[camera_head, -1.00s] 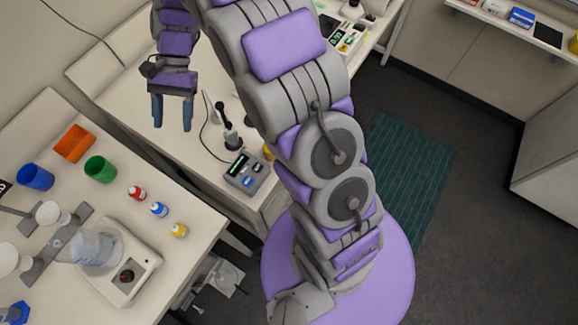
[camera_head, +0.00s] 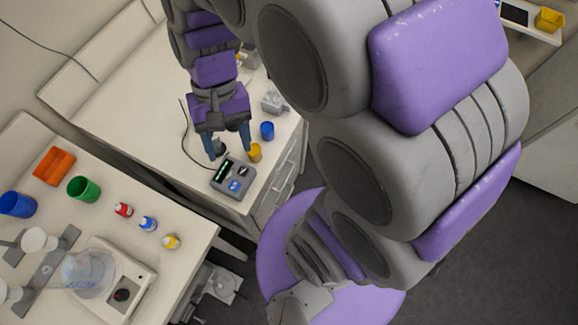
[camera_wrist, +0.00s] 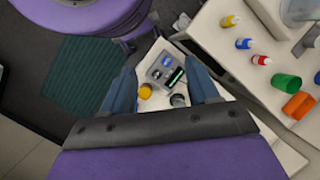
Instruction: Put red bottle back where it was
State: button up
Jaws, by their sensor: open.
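The red bottle (camera_head: 123,209) stands upright on the left bench, in a row with the blue bottle (camera_head: 148,223) and the yellow bottle (camera_head: 171,242). In the wrist view the red bottle (camera_wrist: 261,60) is at the right, beyond the blue bottle (camera_wrist: 243,43) and yellow bottle (camera_wrist: 231,20). My gripper (camera_head: 229,146) is open and empty, above the far bench near the grey meter, well apart from the red bottle. Its blue fingers (camera_wrist: 163,92) frame the meter in the wrist view.
A grey meter (camera_head: 232,178), a yellow cup (camera_head: 255,152) and a blue cup (camera_head: 267,130) are on the far bench. A green cup (camera_head: 84,189), an orange rack (camera_head: 54,166) and a stirrer (camera_head: 122,294) share the left bench. A gap separates the benches.

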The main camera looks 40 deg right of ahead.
jog(key=s+d+n+h, duration=0.1)
jog(key=s+d, duration=0.2)
jog(key=s, duration=0.2)
jog(key=s+d+f+n+t+h, duration=0.1)
jog(key=s+d, duration=0.2)
jog(key=s, duration=0.3)
jog(key=shift+d+n+t, duration=0.15)
jog(key=shift+n+t, duration=0.15)
jog(key=shift+f, duration=0.1)
jog(key=shift+f+b, duration=0.8)
jog(key=shift+c, duration=1.4)
jog(key=shift+a, duration=0.2)
jog(key=shift+c, duration=0.2)
